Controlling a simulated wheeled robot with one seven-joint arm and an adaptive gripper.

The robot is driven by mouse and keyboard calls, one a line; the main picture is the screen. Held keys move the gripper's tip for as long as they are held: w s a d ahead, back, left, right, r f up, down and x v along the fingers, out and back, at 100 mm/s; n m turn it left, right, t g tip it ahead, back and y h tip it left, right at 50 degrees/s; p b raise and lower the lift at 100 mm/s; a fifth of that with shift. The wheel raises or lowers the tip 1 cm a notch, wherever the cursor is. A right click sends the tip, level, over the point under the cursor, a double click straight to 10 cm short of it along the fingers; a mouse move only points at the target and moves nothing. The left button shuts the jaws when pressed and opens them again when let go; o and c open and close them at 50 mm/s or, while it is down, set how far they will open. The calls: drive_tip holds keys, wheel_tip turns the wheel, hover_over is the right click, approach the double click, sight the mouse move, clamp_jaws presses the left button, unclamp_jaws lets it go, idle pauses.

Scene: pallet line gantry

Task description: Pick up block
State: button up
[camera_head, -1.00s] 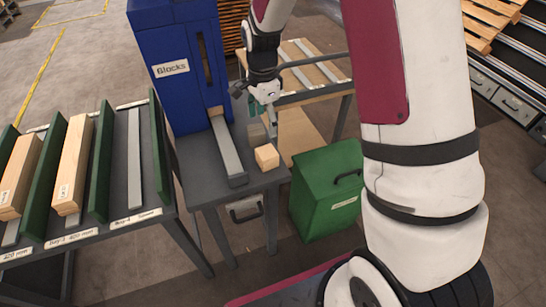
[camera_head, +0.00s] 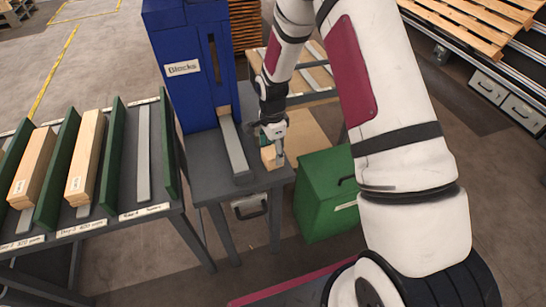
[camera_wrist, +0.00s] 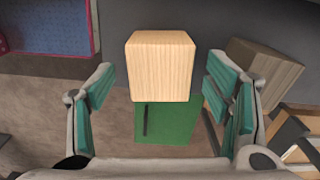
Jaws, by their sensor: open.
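The light wooden block (camera_wrist: 160,66) sits on the grey table by its edge. It shows between and just beyond my open fingers in the wrist view. In the head view the block (camera_head: 268,158) is partly hidden by my gripper (camera_head: 272,142), which is right at it. In the wrist view my gripper (camera_wrist: 160,110) is open, with teal pads on both sides and nothing clamped between them.
The blue "Blocks" dispenser (camera_head: 190,75) stands behind, with a grey chute (camera_head: 233,145) left of the block. A green bin (camera_head: 322,205) is beside the table. A rack (camera_head: 100,221) with green dividers stands left.

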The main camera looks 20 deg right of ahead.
drive_tip(key=shift+f, duration=1.3)
drive_tip(key=shift+c, duration=0.3)
drive_tip(key=c, duration=1.2)
drive_tip(key=shift+r, duration=0.85)
wheel_tip(320, 180, up, 2)
drive_tip(key=shift+s+b, duration=0.15)
drive_tip(key=shift+b, duration=0.15)
drive_tip(key=s+a, duration=0.1)
drive_tip(key=s, duration=0.6)
drive_tip(key=s+a+r, duration=0.1)
drive_tip(key=s+a, duration=0.1)
drive_tip(key=s, duration=0.6)
drive_tip(key=shift+s+a+r, duration=0.15)
drive_tip(key=shift+a, duration=0.15)
